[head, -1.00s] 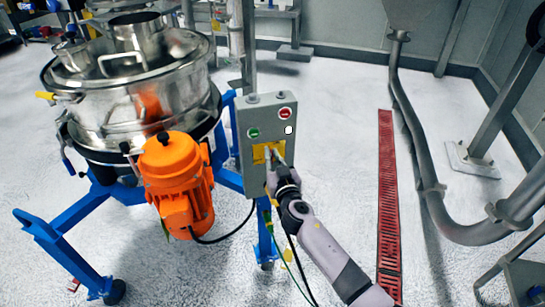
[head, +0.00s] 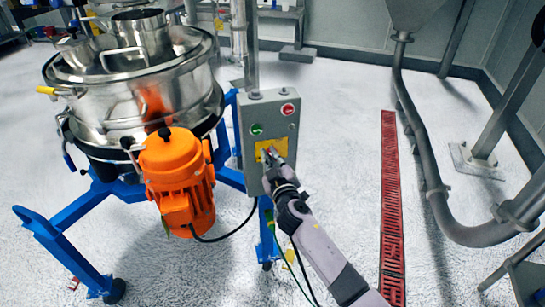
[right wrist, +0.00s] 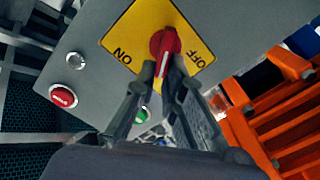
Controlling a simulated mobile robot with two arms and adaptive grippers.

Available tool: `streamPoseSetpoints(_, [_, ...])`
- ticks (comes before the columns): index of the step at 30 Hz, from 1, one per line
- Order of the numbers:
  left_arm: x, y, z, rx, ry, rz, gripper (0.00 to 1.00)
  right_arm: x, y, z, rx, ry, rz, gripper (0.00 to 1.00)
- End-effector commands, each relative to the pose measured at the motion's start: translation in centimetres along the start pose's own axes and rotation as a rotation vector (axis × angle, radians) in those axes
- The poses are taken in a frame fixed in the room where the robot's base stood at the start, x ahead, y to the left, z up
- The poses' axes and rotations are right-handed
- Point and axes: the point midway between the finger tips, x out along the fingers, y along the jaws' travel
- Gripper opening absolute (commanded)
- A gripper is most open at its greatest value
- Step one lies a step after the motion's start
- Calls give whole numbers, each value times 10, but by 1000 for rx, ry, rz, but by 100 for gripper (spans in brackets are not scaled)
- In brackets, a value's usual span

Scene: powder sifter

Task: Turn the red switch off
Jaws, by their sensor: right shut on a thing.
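The red switch (right wrist: 166,42) sits on a yellow plate (right wrist: 140,20) marked ON at its left and OFF at its right in the right wrist view. My right gripper (right wrist: 163,72) is at the switch, its two fingertips shut on the lower part of the red knob. The knob's exact setting is hard to read. In the head view the yellow plate (head: 263,147) is on the front of a grey control box (head: 254,183), and my right gripper (head: 271,155) reaches it from below, covering most of the switch. My left gripper is not in view.
The box also carries a red button (head: 288,108) and a green button (head: 257,129). An orange motor (head: 177,165) and the steel sifter (head: 130,75) on a blue frame stand left. Clear floor and a red drain grate (head: 390,200) lie right.

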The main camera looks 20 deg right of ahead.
Motion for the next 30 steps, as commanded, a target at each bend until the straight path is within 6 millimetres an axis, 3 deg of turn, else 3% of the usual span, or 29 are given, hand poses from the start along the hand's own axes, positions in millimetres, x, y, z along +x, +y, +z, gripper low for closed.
streamPoseSetpoints(18, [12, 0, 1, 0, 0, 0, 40, 0, -14, 5, -586, -1, -1, 0])
streamPoseSetpoints(30, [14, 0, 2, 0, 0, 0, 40, 0, -19, 9, -881, -1, -1, 0])
